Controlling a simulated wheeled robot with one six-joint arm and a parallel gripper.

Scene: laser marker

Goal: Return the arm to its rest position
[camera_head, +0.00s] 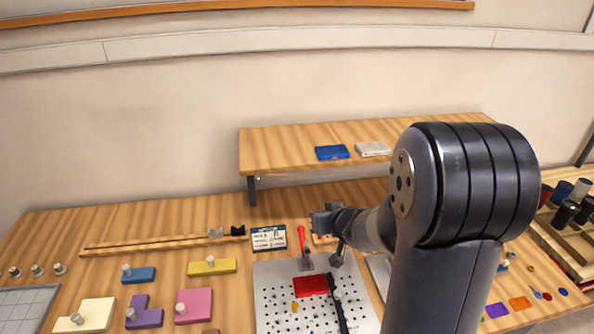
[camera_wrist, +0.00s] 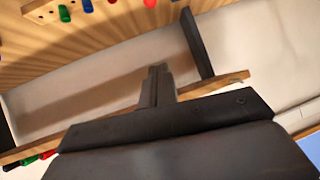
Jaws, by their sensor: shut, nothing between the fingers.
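My arm rises at the right of the head view, with its large dark elbow in front of the bench. My gripper (camera_head: 322,222) is at the arm's far end, above the bench and in front of the raised shelf. In the wrist view my gripper (camera_wrist: 157,75) has its fingers together, with nothing between them. It points toward the wooden shelf edge and the pale wall. Whether it touches anything cannot be told.
A perforated plate (camera_head: 275,300) carries a red block (camera_head: 311,285). A raised shelf (camera_head: 285,140) holds a blue box (camera_head: 332,152) and a grey box (camera_head: 373,148). Colored knobbed pieces, including a pink one (camera_head: 196,305), lie left. A compartmented wooden tray (camera_head: 562,240) stands right.

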